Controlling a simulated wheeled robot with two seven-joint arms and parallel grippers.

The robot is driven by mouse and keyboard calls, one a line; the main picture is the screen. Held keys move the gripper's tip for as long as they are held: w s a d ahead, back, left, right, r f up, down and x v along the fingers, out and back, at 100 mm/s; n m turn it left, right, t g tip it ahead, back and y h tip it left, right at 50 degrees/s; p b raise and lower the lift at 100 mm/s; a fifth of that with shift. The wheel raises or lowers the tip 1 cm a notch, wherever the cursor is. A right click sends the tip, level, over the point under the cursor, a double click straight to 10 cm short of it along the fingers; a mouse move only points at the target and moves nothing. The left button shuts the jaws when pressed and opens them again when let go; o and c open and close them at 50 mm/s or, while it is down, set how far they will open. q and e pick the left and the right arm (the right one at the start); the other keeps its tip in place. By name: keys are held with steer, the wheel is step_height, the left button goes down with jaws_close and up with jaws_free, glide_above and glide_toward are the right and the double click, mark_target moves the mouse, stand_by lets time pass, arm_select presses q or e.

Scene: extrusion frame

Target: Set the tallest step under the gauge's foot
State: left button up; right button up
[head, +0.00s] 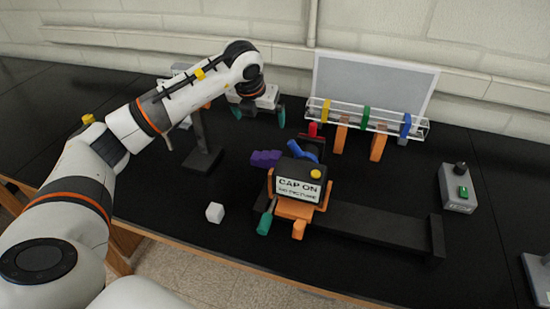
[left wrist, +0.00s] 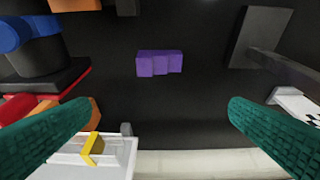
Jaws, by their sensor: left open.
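A purple stepped block (head: 265,158) lies on the black bench, left of the signed black box. It also shows in the left wrist view (left wrist: 160,63), its steps at several heights. A dark post stand (head: 203,158) stands to its left, with its flat base also in the left wrist view (left wrist: 260,38). A white part with dark marks (left wrist: 300,103) at the post's upper end may be the gauge; my arm mostly hides it in the head view, and its foot is not clear. My left gripper (head: 259,115) is open and empty above and behind the purple block.
A black box with a "CAP ON" sign (head: 298,189) stands on an orange fixture close right of the block. A clear rack (head: 385,127) with coloured clips is behind. A white cube (head: 215,212) lies in front. A grey switch box (head: 458,190) is far right.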

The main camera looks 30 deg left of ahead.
arm_select(q)
step_height(320, 180, down, 5)
steer(key=b, duration=0.4)
glide_toward(266, 155)
steer(key=x, duration=0.5)
steer(key=shift+w, duration=0.25)
steer(key=x, duration=0.1)
steer(key=p+x, duration=0.1)
steer(key=x, duration=0.1)
steer(key=p+x, duration=0.1)
steer(key=shift+s+f, duration=0.1)
steer(key=shift+f, duration=0.55)
steer(key=shift+a+r, duration=0.1)
steer(key=c, duration=1)
